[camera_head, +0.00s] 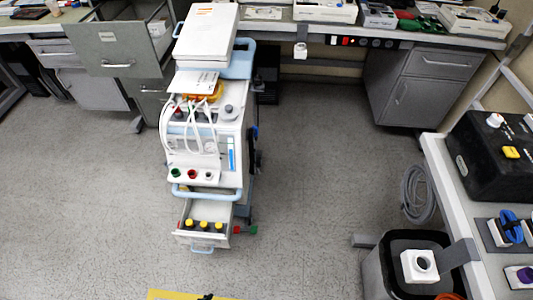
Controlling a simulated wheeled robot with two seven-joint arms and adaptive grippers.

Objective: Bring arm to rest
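Neither of my grippers shows in the head view, and no arm of mine can be made out. A white and light-blue medical cart (205,140) stands in the middle of the floor, with a closed white unit (207,32) on top and white cables on its front. Its lower drawer (204,238) is pulled out and holds several yellow-capped dark bottles (204,224).
A long bench (330,36) with devices runs along the back. A grey cabinet drawer (117,50) is open at back left. At right stand a table (448,188) with a black case (492,155) and a dark bin (378,272). The floor (310,190) between is clear.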

